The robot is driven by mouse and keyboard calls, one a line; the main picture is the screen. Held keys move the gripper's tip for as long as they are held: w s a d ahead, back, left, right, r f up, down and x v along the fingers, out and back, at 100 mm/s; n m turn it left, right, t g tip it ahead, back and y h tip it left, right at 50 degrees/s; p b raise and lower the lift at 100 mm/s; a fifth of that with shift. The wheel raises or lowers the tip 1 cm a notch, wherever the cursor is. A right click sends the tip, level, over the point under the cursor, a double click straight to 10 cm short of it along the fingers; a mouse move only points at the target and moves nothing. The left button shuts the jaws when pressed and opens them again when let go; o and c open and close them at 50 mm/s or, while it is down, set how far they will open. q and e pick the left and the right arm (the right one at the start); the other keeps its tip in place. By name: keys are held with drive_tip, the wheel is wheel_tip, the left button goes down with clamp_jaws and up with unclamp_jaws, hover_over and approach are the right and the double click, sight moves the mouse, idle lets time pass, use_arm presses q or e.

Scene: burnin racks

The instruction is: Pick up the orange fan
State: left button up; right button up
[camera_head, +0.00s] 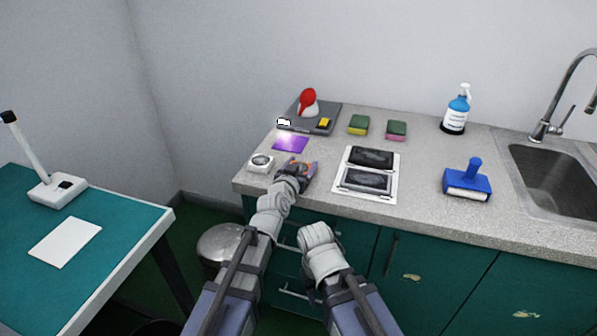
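A small orange thing, which looks like the orange fan (299,167), is on the grey counter near its left front edge. My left gripper (299,173) reaches down over it, and the dark fingers stand on either side of it. The fan is mostly covered by the gripper, so I cannot tell whether the fingers touch it or are closed on it. My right arm is folded low in front of the green cabinets, and its gripper is hidden behind its own links.
Close by are a small white box with a round front (261,162), a purple sheet (290,143) and a white-framed dark panel pair (393,176).

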use_arm(q)
drive_tip(key=c, duration=0.8)
drive_tip(key=shift+r, duration=0.15)
wheel_tip(320, 180, up, 17)
drive_tip(key=p, duration=1.7)
